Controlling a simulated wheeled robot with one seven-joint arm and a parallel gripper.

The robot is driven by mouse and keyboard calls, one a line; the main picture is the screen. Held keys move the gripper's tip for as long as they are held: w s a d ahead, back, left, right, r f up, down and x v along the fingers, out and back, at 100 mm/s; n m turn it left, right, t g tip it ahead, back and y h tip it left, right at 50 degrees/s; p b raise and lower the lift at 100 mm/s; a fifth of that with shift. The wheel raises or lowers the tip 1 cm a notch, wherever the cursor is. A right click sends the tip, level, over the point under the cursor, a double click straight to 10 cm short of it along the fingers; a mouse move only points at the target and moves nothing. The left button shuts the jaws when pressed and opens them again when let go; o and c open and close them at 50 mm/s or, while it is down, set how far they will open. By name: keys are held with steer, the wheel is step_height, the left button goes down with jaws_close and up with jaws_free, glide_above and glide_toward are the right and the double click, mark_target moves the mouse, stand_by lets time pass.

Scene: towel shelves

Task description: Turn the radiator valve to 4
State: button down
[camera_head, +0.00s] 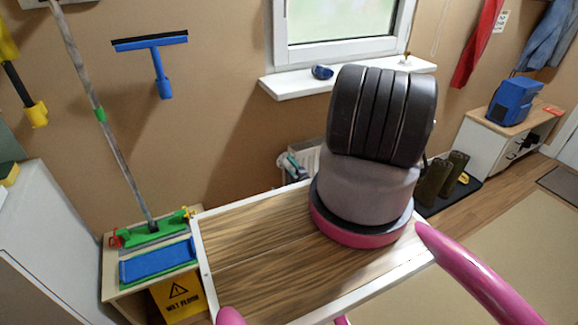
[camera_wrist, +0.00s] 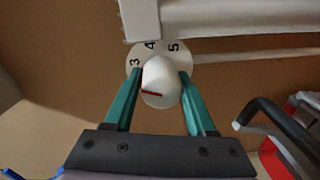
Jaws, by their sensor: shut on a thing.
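In the wrist view the white valve knob (camera_wrist: 160,82) has a short red mark on its face. The mark lies nearly level across the knob's lower left part, and I cannot tell exactly which number it is set to. Behind the knob is a white dial (camera_wrist: 174,52) with 3, 4 and 5 showing along its top; its lower part is hidden. My gripper (camera_wrist: 161,76) has teal fingers, one on each side of the knob, shut on it. The white radiator (camera_wrist: 230,17) is at the upper right. In the head view my arm hides the gripper and valve.
A pale pipe (camera_wrist: 250,57) runs right from the dial. A black bent handle (camera_wrist: 275,130) is at the lower right of the wrist view. In the head view are a white windowsill (camera_head: 345,79), a green-headed mop (camera_head: 150,232), a yellow wet-floor sign (camera_head: 180,296) and olive boots (camera_head: 443,180).

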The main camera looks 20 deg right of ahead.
steer(key=m, duration=0.5)
steer(key=shift+w+a+r+y, duration=0.1)
steer(key=shift+r+y, duration=0.05)
steer(key=shift+y, duration=0.15)
steer(key=m, duration=0.5)
steer(key=shift+r, duration=0.1)
stand_by(0.3)
steer(key=shift+c, duration=1.1)
jaws_free()
